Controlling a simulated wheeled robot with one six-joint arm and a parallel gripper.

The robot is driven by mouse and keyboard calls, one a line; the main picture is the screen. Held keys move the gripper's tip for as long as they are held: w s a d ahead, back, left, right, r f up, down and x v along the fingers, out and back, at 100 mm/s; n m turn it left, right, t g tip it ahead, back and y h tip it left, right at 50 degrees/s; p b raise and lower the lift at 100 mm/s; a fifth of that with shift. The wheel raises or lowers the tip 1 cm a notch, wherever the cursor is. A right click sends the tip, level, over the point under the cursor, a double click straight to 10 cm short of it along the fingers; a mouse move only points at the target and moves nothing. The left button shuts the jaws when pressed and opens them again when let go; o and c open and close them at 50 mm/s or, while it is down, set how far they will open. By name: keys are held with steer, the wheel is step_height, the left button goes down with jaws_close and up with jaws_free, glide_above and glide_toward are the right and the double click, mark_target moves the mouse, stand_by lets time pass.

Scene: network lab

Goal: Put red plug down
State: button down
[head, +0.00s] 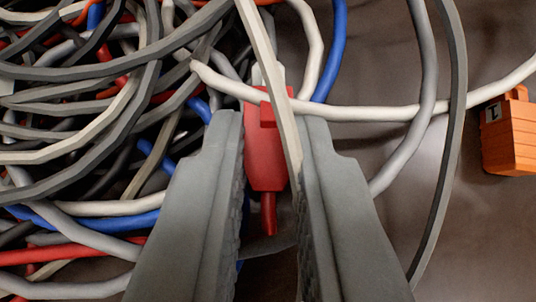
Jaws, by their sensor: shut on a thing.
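The red plug (265,150) is in the middle of the head view, between the two fingertips of my gripper (270,165). My gripper is shut on it. A short red cable end (269,213) comes out of the plug toward me. A pale clear tip shows at the plug's far end, partly hidden by cables. A flat beige cable (262,45) crosses over the plug's right side and runs down by the right finger. A white cable (390,113) crosses near the plug's far end. Whether the plug touches the surface below, I cannot tell.
A dense tangle of grey, white, blue and red cables (85,130) fills the left side. An orange plug (511,135) with a label marked 1 lies at the right edge. Grey cables (455,130) loop down right of my gripper. The brown-grey surface (480,235) is bare at lower right.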

steer(key=shift+s+f, duration=0.15)
steer(key=shift+f, duration=0.5)
steer(key=c, duration=1.5)
jaws_free()
steer(key=shift+f, duration=0.15)
steer(key=shift+o, duration=0.3)
steer(key=shift+d+r, duration=0.1)
steer(key=shift+r, duration=0.35)
steer(key=v, duration=1.2)
steer(key=shift+r, duration=0.45)
steer(key=shift+r, duration=0.1)
steer(key=s+r+t, duration=0.4)
steer(key=s+r, duration=1.5)
steer(key=s+r+t, duration=0.1)
steer(key=s+r, duration=0.2)
steer(key=s, duration=0.8)
steer(key=s+d+r+t, duration=0.1)
steer(key=s+r, duration=0.3)
steer(key=s, duration=0.8)
steer(key=shift+t, duration=0.7)
